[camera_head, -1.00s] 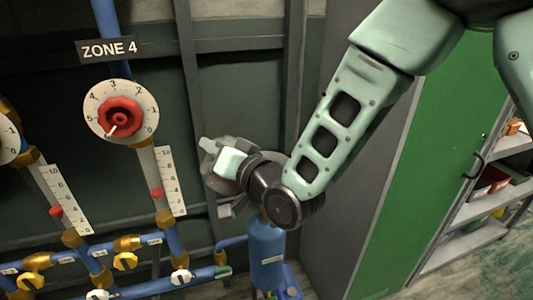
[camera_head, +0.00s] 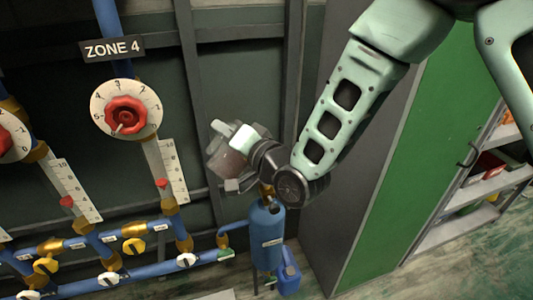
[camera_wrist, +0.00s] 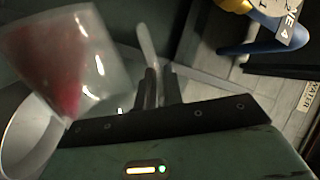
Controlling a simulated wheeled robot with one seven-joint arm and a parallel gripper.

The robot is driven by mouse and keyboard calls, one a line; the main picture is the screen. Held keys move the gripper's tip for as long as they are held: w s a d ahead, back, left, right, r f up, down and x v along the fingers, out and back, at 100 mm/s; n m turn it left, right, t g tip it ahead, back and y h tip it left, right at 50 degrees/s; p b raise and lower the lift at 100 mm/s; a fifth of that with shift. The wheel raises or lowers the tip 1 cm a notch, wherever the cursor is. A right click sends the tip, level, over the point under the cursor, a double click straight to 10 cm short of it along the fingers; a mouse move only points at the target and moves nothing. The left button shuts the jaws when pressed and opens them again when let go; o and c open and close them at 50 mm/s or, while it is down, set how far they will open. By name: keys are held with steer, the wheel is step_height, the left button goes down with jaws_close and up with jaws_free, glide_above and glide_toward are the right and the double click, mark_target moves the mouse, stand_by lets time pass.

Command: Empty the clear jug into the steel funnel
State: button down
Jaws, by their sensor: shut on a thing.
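The clear jug (camera_wrist: 85,55) is at the upper left of the wrist view, tilted, with red liquid inside. A round, shiny steel rim, which looks like the steel funnel (camera_wrist: 12,145), is at the lower left, beside and partly behind the jug's lower end. My gripper (camera_wrist: 160,85) has its dark fingers close together on a pale upright strip, seemingly the jug's handle. In the head view the jug (camera_head: 226,160) is a faint translucent shape in front of my gripper (camera_head: 238,150), above and left of a blue cylinder. I cannot tell whether liquid is flowing out.
The blue cylinder (camera_head: 267,235) stands below my wrist, with a blue container (camera_head: 288,270) beside it. Blue pipes with valves, gauges and a red knob (camera_head: 126,115) line the left wall. A green cabinet door (camera_head: 425,150) and shelves stand at right.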

steer(key=shift+w+d+m+p, duration=0.4)
steer(key=shift+m+p, duration=0.15)
steer(key=shift+m, duration=0.15)
steer(key=shift+w+d+r+p, duration=0.1)
steer(key=shift+d+r+p, duration=0.05)
steer(key=shift+r+p, duration=0.15)
steer(key=shift+w+d+r+m+p, duration=0.3)
steer(key=shift+w+d+m+p, duration=0.1)
steer(key=shift+m+p, duration=0.5)
stand_by(0.3)
steer(key=shift+w+d+f+m+p, duration=0.15)
steer(key=shift+w+d+m+p, duration=0.1)
steer(key=shift+w+d+m, duration=0.3)
steer(key=shift+w+d+f+m+p, duration=0.15)
steer(key=shift+w+d+m+p, duration=0.15)
steer(key=shift+w+d, duration=0.3)
stand_by(0.3)
steer(key=shift+w+d+r+m, duration=0.2)
steer(key=shift+w+d+m, duration=0.1)
steer(key=shift+d+m, duration=0.25)
steer(key=shift+w+d+r+m, duration=0.15)
steer(key=shift+w+d+m, duration=0.15)
steer(key=shift+m, duration=0.4)
stand_by(0.4)
